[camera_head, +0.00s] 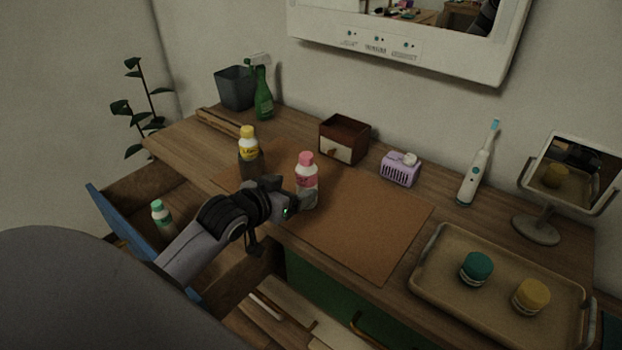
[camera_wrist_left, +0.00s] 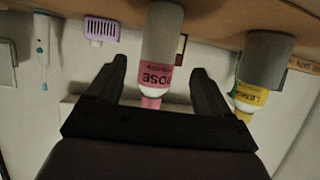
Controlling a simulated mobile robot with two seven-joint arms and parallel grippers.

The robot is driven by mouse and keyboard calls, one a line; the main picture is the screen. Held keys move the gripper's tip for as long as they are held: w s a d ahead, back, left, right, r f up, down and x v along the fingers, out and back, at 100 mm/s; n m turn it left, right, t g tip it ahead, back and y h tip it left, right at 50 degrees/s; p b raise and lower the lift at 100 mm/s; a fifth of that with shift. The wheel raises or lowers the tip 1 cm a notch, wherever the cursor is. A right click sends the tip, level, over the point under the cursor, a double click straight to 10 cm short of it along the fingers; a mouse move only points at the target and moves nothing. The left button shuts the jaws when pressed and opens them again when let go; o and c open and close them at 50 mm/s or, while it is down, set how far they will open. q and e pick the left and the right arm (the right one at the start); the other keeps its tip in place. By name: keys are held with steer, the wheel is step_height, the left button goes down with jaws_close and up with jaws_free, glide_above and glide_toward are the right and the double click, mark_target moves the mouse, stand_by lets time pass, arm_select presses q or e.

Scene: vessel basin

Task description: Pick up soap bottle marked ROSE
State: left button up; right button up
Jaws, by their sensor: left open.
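The ROSE soap bottle (camera_head: 307,179), with a pink cap and pink label, stands upright near the front edge of the brown mat. My left gripper (camera_head: 297,200) is open at the bottle's near left side. In the left wrist view, which is upside down, the ROSE bottle (camera_wrist_left: 159,62) shows between the two spread fingers of the left gripper (camera_wrist_left: 160,85); I cannot tell whether either touches it. A yellow-capped bottle labelled LEMON (camera_head: 249,148) stands to the left; it also shows in the left wrist view (camera_wrist_left: 249,96). My right gripper is not in view.
A green-capped bottle (camera_head: 160,214) is in the open drawer (camera_head: 103,206). Behind stand a wooden box (camera_head: 344,128), a purple basket (camera_head: 398,172) and a toothbrush (camera_head: 475,178). A tray (camera_head: 427,275) with two jars is at right. The mat (camera_head: 370,225) is clear right of the bottle.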

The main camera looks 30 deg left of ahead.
mark_target(301, 186)
arm_select(q)
steer(key=shift+p+x, duration=0.35)
steer(key=shift+x, duration=2.9)
steer(key=shift+d, duration=0.15)
steer(key=c, duration=1.2)
